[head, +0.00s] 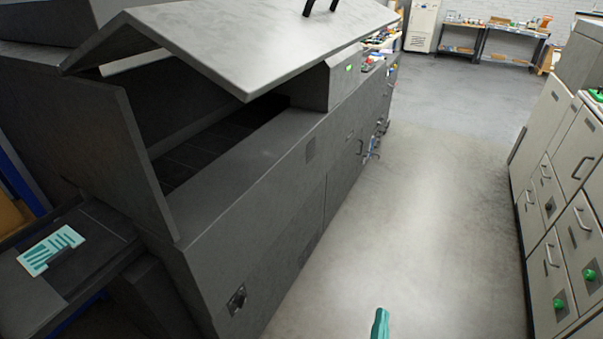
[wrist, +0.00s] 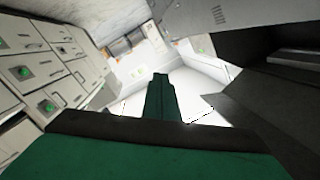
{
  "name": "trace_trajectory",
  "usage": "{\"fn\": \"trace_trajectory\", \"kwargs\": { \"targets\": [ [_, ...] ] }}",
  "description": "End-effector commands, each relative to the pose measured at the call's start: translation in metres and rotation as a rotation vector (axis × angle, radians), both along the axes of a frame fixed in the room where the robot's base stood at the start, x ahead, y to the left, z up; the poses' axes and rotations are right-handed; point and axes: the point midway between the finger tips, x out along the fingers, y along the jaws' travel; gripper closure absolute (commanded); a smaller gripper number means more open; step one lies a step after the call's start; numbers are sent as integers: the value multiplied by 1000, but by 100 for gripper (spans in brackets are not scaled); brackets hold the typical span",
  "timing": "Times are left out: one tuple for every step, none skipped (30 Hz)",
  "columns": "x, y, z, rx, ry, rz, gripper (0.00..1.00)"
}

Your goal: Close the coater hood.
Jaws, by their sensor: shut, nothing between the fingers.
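The coater hood (head: 255,38) is a large grey metal lid on the dark machine, and it is raised. A black handle (head: 320,6) is on its upper face. The coater body (head: 235,185) lies below, with its dark inside showing under the hood. My gripper (head: 380,318) shows at the bottom edge of the head view as a small teal tip. It is over the open floor, right of the coater and apart from the hood. In the wrist view the teal gripper (wrist: 160,95) is shut and empty, with the dark machine at the right.
A side shelf with a teal-and-white panel (head: 52,250) is at the lower left. Pale cabinets (head: 560,180) with handles and green knobs stand at the right. The floor (head: 430,200) between is clear. Benches (head: 500,45) stand at the far wall.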

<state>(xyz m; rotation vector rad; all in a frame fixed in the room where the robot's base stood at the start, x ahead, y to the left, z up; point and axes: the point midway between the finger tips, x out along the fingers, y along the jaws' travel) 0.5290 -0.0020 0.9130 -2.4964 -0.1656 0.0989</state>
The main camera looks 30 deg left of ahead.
Motion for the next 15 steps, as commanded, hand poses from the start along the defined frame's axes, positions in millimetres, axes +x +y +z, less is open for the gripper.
{"fn": "trace_trajectory", "kwargs": {
  "targets": [
    [19, 1, 18, 25, -27, 23, 100],
    [27, 2, 26, 41, -38, 41, 100],
    [39, 4, 39, 60, -55, 64, 100],
    [47, 6, 48, 75, -66, 82, 100],
    [55, 7, 58, 87, -78, 101, 100],
    [65, 10, 73, 104, -95, 128, 100],
    [72, 11, 84, 114, -109, 148, 100],
    [79, 13, 95, 125, -122, 169, 100],
    [87, 15, 110, 138, -138, 198, 100],
    [93, 17, 122, 147, -152, 222, 100],
    [98, 19, 135, 154, -166, 245, 100],
    [105, 23, 151, 163, -184, 278, 100],
    [109, 25, 164, 168, -197, 304, 100],
    [113, 27, 177, 173, -211, 329, 100],
    [117, 29, 195, 177, -231, 363, 100]
  ]
}}
